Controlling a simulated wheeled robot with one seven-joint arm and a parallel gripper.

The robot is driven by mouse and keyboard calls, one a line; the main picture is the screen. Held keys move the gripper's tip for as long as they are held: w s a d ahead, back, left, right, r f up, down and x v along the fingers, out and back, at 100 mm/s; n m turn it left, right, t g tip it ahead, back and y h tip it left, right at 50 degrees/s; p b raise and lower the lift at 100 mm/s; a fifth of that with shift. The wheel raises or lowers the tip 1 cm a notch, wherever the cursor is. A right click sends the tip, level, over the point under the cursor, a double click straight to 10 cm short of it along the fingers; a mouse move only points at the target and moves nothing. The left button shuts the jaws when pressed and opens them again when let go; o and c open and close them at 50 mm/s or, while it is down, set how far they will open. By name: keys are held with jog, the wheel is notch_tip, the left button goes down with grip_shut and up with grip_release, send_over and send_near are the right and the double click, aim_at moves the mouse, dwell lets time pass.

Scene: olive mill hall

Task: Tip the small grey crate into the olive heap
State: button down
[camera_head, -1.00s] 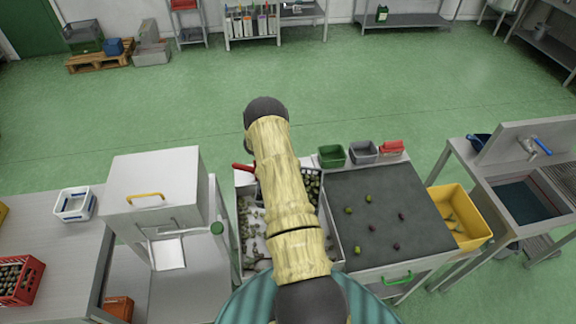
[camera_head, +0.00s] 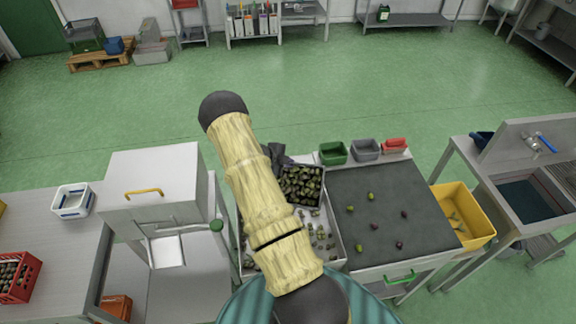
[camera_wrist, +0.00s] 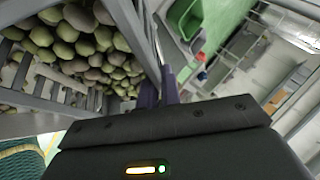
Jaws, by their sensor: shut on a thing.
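The small grey crate (camera_head: 323,192) is full of green and dark olives. It is at the upper part of the white sorting tray (camera_head: 338,250) and looks roughly level. My gripper (camera_head: 274,154) is at the crate's far left side, partly behind my arm. In the wrist view my gripper (camera_wrist: 160,92) is shut on the edge of the grey crate (camera_wrist: 128,22), with its slatted walls and olives at left. Loose olives (camera_head: 320,234) lie spread in the tray below the crate. My arm hides the tray's left part, and I cannot tell the crate's exact height above it.
A dark sorting surface (camera_head: 380,215) with a few olives adjoins on the right. Green (camera_head: 333,153), grey (camera_head: 365,150) and red (camera_head: 394,146) bins stand behind it. A yellow crate (camera_head: 480,236) is farther right. A steel machine (camera_head: 150,190) stands left.

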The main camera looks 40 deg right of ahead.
jog(key=shift+s+a+r+m+t+h+b, duration=0.4)
jog(key=shift+s+a+r+t+h+b, duration=0.4)
jog(key=shift+b, duration=4.1)
jog(key=shift+s+a+m+t+h+b, duration=0.25)
jog(key=shift+s+a+h+b, duration=0.3)
jog(key=shift+b, duration=1.85)
jog(key=shift+s+a+m+t+h+b, duration=0.25)
jog(key=shift+a+h+b, duration=0.4)
jog(key=shift+b, duration=1.7)
jog(key=shift+s+a+f+m+t+h+b, duration=0.15)
jog(key=shift+s+a+h+b, duration=0.35)
jog(key=shift+b, duration=1.3)
jog(key=shift+s+a+f+m+t+h+b, duration=0.15)
jog(key=shift+s+a+m+h+b, duration=0.3)
jog(key=shift+b, duration=1.35)
jog(key=shift+s+a+b, duration=0.25)
jog(key=shift+a+b, duration=0.15)
jog(key=shift+b, duration=0.25)
jog(key=shift+s+a+f+h+b, duration=0.1)
jog(key=shift+s+a+h+b, duration=0.15)
jog(key=shift+b, duration=0.45)
